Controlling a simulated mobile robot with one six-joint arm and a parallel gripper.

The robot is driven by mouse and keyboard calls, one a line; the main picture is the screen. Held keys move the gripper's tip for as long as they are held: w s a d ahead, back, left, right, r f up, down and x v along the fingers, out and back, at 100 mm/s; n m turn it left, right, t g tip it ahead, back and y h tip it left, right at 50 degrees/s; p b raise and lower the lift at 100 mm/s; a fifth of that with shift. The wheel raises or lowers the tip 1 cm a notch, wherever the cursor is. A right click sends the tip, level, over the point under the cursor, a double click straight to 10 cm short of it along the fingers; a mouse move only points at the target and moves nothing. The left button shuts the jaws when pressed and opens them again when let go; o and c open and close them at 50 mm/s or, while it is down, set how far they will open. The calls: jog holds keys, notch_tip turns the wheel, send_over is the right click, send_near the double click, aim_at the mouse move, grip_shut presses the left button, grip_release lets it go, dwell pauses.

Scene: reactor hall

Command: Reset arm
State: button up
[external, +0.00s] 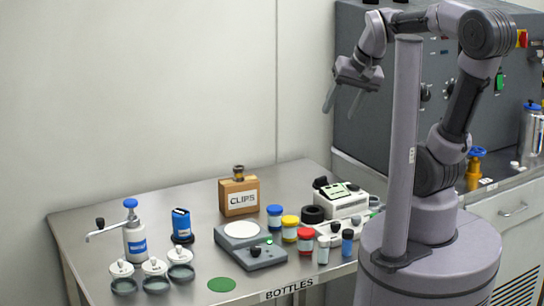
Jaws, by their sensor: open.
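My gripper (343,98) hangs high above the right back part of the metal table (180,220), in front of the wall. Its two fingers point down and stand apart, with nothing between them. My arm is folded up beside the grey column, and no table object touches the gripper.
On the table are a CLIPS box (239,195), a scale (242,230), a pump bottle (134,238), a blue device (181,226), several lidded jars, a green disc (221,285) and a white instrument (341,201). A grey control cabinet (400,120) stands at right.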

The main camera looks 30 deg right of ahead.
jog(key=s+f, duration=0.2)
jog(key=s, duration=0.4)
jog(key=shift+s+f+y, duration=0.3)
jog(key=shift+s, duration=0.05)
